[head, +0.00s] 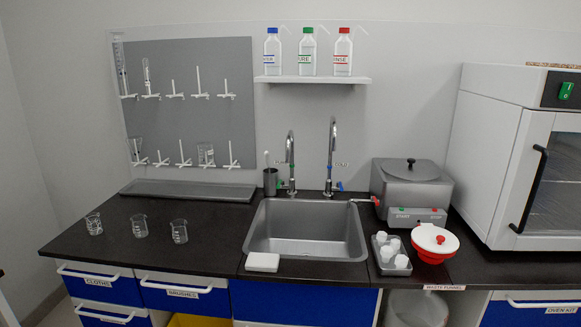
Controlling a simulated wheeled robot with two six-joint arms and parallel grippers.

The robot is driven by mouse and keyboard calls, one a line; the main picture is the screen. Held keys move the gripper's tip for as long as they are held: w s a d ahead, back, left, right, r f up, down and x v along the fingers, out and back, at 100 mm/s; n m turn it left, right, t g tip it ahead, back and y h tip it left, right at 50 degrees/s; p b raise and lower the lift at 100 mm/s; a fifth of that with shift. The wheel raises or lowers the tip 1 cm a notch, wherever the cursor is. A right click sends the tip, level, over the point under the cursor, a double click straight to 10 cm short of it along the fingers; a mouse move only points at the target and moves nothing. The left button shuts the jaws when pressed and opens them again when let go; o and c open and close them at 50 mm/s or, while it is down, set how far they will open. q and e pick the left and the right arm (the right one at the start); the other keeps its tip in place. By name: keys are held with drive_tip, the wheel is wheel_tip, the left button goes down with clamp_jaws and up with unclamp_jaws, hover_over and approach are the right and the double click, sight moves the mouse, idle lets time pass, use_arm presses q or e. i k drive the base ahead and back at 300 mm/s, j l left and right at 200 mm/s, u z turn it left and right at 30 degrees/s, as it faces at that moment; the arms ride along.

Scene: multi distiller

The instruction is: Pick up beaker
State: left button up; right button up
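Three clear glass beakers stand upright on the black counter at the left: a left beaker (93,223), a middle beaker (139,226) and a right beaker (179,231). They stand apart from each other. Another beaker-like glass (206,154) hangs on the grey drying rack (205,120) on the wall. Neither of my grippers is in view.
A steel sink (305,245) with two taps is right of the beakers, with a white block (262,262) at its front edge. Further right are a distiller (411,190), a tray of white bottles (391,254), a red funnel (435,243) and an oven (515,160). Counter around the beakers is clear.

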sight(93, 220)
drive_tip(key=u, duration=1.25)
